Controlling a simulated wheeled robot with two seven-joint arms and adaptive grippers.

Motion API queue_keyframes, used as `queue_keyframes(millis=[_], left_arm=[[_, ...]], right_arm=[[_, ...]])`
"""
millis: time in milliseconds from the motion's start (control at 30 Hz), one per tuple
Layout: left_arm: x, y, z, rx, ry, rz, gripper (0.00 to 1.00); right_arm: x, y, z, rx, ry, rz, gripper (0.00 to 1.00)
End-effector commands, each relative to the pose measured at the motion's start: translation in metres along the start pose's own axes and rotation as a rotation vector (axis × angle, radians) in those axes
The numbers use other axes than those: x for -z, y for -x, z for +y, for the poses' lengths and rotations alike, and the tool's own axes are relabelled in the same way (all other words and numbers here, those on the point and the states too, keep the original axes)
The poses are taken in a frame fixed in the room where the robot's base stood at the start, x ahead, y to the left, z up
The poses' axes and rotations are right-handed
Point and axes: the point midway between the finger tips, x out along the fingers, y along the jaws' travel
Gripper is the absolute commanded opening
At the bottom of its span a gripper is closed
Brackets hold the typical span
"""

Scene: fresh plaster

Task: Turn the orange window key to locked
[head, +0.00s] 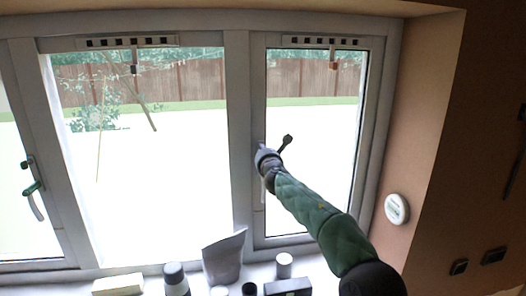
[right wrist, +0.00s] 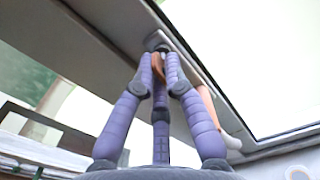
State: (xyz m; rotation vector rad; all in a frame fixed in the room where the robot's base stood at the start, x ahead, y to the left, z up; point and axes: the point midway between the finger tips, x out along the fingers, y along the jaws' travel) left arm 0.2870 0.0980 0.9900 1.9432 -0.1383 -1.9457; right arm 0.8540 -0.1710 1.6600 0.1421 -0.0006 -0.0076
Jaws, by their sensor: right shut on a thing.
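The orange window key (right wrist: 158,68) shows in the right wrist view as a small orange piece between my fingertips, beside the dark lock fitting (right wrist: 163,48) on the window frame. My right gripper (right wrist: 160,62) has purple segmented fingers shut on the key. In the head view my right gripper (head: 262,153) is at the left upright of the right window sash (head: 258,90). My own gripper and wrist hide the key there. How far the key is turned cannot be told. My left gripper is not in view.
A pale handle part (right wrist: 208,104) lies just right of my fingers. Another window handle (head: 34,197) is at the far left. A grey pouch (head: 224,257), a white-lidded jar (head: 284,265) and other small items stand on the sill below. A round white device (head: 396,208) is on the right wall.

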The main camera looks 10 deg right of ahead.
Motion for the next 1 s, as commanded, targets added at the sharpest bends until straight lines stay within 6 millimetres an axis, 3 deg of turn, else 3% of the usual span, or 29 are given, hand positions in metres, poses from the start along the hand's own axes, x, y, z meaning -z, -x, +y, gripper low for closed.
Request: queue_keyframes(millis=[333,867,900,967,1000], left_arm=[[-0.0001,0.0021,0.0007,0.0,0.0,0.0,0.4],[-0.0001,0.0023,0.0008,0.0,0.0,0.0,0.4],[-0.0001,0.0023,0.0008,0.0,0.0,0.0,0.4],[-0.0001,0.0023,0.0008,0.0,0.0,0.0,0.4],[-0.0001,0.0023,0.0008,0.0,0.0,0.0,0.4]], right_arm=[[0.002,-0.0002,0.0005,-0.001,0.136,0.002,0.0],[0.0028,-0.0003,0.0007,-0.002,0.159,0.003,0.0],[0.0029,-0.0003,0.0007,-0.002,0.159,0.003,0.18],[0.0029,-0.0003,0.0007,-0.002,0.158,0.003,0.35],[0.0027,-0.0003,0.0006,-0.002,0.158,0.003,0.35]])
